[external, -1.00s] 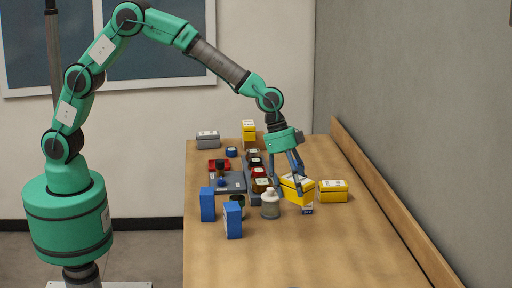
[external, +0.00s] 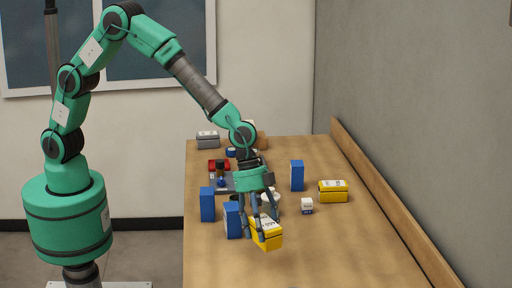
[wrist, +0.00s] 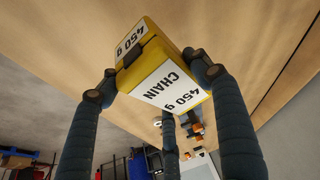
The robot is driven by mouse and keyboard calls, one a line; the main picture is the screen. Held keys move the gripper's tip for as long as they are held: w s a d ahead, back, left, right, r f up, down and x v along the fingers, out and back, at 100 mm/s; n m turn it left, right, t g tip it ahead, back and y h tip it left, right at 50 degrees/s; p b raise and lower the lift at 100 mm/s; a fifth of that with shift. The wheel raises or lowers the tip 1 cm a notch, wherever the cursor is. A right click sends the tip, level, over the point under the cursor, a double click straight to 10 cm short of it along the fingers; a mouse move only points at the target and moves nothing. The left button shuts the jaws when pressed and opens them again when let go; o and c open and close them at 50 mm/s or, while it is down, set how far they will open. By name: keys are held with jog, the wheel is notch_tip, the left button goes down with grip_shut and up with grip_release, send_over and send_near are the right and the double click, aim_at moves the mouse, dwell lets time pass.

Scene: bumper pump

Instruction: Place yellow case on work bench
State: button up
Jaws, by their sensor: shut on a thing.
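A yellow case (external: 267,235) with white labels is held in my gripper (external: 262,217), tilted, over the front part of the bench. In the wrist view the yellow case (wrist: 160,72) reads "CHAIN" and "450 g", with the fingers of my gripper (wrist: 155,90) closed around it on both sides. In the external view I cannot tell whether its lower corner touches the bench. The wooden work bench (external: 330,255) runs along the grey wall. A second yellow case (external: 333,191) lies on the bench to the right.
Blue boxes stand left of my gripper (external: 207,204), beside it (external: 232,220), and behind it (external: 297,175). A grey case (external: 208,139) and several small items crowd the back. The front of the bench is clear.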

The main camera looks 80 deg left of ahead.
jog(key=shift+w+f, duration=0.1)
jog(key=shift+f, duration=1.95)
jog(key=w+d, duration=0.2)
jog(key=w, duration=0.2)
jog(key=w+d+f, duration=0.1)
jog(key=w+d, duration=0.2)
jog(key=w, duration=0.2)
jog(key=w+d, duration=0.3)
jog(key=w, duration=0.1)
jog(key=shift+w+d+f+b, duration=0.1)
jog(key=shift+w+f+b, duration=0.15)
jog(key=shift+w+b, duration=0.15)
jog(key=shift+f+b, duration=0.35)
jog(key=shift+f, duration=1.35)
jog(key=shift+f, duration=0.15)
jog(key=o, duration=1.6)
jog(key=shift+s, duration=0.1)
